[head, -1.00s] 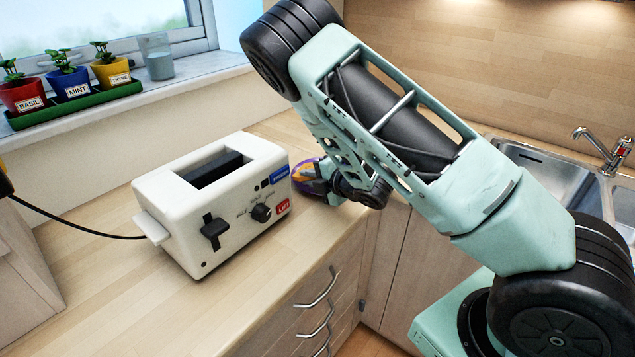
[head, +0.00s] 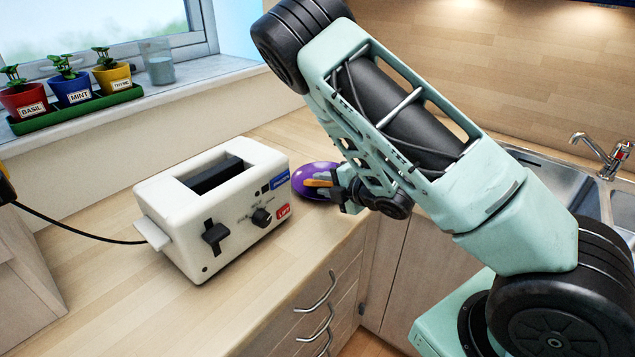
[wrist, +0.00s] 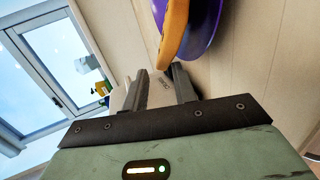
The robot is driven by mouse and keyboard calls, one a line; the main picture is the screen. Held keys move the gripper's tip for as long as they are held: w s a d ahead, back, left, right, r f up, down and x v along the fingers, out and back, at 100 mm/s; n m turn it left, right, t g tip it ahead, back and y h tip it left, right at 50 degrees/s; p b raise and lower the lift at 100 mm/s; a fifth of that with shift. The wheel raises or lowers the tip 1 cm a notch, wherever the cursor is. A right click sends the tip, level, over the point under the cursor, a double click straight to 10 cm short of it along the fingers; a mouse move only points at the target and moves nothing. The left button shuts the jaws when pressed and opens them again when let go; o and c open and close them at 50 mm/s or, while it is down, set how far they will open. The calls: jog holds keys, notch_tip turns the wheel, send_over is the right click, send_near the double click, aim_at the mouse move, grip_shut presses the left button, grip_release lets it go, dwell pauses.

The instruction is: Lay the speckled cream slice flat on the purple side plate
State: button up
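The purple side plate (head: 316,170) lies on the counter just right of the toaster, partly hidden by my gripper. It also shows at the top of the wrist view (wrist: 208,28). An orange-brown piece (head: 319,183), seemingly the slice's crust edge, shows against the plate. It also shows in the wrist view (wrist: 174,32). No speckled cream face shows, and I cannot tell whether the slice lies flat. My gripper (head: 343,188) is at the plate's right side. In the wrist view its fingers (wrist: 160,72) are apart, with the orange end close by their tips.
A white toaster (head: 212,205) with a front lever and knob stands left of the plate. Herb pots on a green tray (head: 75,107) and a glass (head: 157,62) are on the windowsill. A sink (head: 560,178) is at the right. Counter in front of the toaster is clear.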

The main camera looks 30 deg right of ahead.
jog(key=shift+v, duration=1.25)
notch_tip(320, 180, up, 7)
jog(key=s+p, duration=0.2)
jog(key=p, duration=0.6)
jog(key=shift+s+d, duration=0.3)
jog(key=shift+d, duration=0.05)
